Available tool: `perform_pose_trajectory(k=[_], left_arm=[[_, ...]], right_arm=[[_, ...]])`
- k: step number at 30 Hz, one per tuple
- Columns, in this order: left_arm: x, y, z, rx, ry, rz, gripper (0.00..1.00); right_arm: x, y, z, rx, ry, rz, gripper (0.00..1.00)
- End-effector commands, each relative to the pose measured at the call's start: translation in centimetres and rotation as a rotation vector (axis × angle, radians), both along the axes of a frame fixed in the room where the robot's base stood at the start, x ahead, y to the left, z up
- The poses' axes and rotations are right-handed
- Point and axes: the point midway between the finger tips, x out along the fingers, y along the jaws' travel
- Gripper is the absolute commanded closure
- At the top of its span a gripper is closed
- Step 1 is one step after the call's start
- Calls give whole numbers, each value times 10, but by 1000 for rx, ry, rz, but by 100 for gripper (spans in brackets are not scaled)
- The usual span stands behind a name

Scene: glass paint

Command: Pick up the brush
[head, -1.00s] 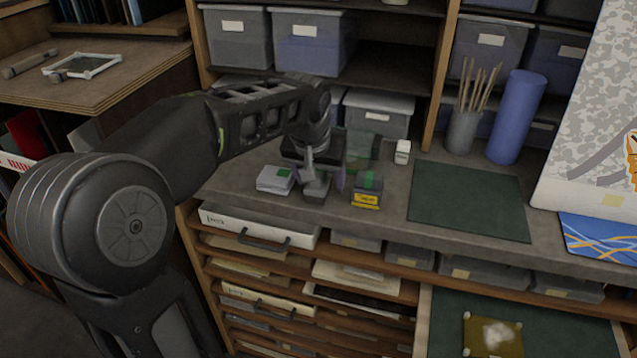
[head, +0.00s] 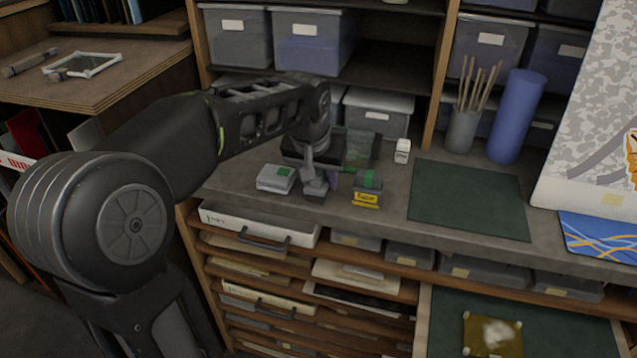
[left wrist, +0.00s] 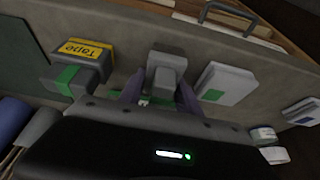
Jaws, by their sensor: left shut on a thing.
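The brush appears as a grey, blocky thing (head: 314,187) on the counter, under my left gripper. In the left wrist view the same grey piece (left wrist: 167,62) stands between the two purplish fingers. My left gripper (head: 322,176) is shut on it, and the fingertips show in the left wrist view (left wrist: 160,92). Part of the grey piece is hidden by the gripper. I cannot tell whether it is off the counter. My right gripper is not in view.
A yellow-labelled tape box (head: 366,197) stands close on the right, a pale box with a green patch (head: 275,179) on the left. A green mat (head: 468,200), a cup of sticks (head: 462,132) and a blue roll (head: 517,115) are further right.

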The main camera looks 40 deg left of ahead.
Motion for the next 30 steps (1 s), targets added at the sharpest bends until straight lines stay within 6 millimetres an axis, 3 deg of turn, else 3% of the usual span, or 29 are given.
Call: perform_pose_trajectory(k=[12, 23, 30], left_arm=[[0, 0, 0, 0, 0, 0, 100], [1, 0, 8, 1, -2, 0, 100], [1, -1, 46, 0, -5, -2, 100]], right_arm=[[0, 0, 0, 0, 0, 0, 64], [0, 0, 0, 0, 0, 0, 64], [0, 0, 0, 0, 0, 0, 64]])
